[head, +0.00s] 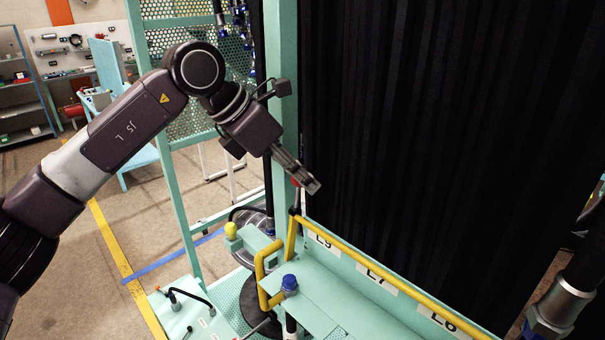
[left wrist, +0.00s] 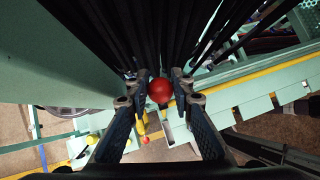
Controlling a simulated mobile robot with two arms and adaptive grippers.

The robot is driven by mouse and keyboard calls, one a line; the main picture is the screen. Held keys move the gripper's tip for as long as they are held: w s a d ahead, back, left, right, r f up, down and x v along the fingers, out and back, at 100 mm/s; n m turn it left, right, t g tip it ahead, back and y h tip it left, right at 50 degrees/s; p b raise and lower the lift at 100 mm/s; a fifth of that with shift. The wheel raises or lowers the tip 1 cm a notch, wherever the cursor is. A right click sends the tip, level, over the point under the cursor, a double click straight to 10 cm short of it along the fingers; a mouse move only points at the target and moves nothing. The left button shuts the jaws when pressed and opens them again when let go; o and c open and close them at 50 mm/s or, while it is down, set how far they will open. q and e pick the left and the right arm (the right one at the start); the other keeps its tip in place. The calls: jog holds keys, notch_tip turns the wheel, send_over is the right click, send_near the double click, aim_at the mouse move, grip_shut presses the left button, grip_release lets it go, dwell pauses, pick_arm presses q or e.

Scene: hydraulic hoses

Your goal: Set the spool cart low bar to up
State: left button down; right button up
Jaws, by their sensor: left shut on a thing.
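My left gripper (head: 311,186) is at this knob, pointing down to the right. In the left wrist view the round red knob (left wrist: 160,91) sits between the two fingers of my left gripper (left wrist: 158,80), which are closed on it. The fingers partly hide the knob in the head view. My right gripper is not in view.
Black hoses (head: 400,110) hang as a dense curtain right beside my left gripper. A green post (head: 283,90) stands close behind it. The floor at left is mostly open.

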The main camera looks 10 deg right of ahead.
pick_arm(q)
jog(key=shift+a+f, duration=0.1)
jog(key=shift+f, duration=0.15)
jog(key=c, duration=1.7)
grip_release()
jog(key=shift+c, duration=0.2)
jog(key=shift+o, duration=0.3)
jog(key=shift+w, duration=0.1)
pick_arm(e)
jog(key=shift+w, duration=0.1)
pick_arm(q)
jog(key=shift+r, duration=0.1)
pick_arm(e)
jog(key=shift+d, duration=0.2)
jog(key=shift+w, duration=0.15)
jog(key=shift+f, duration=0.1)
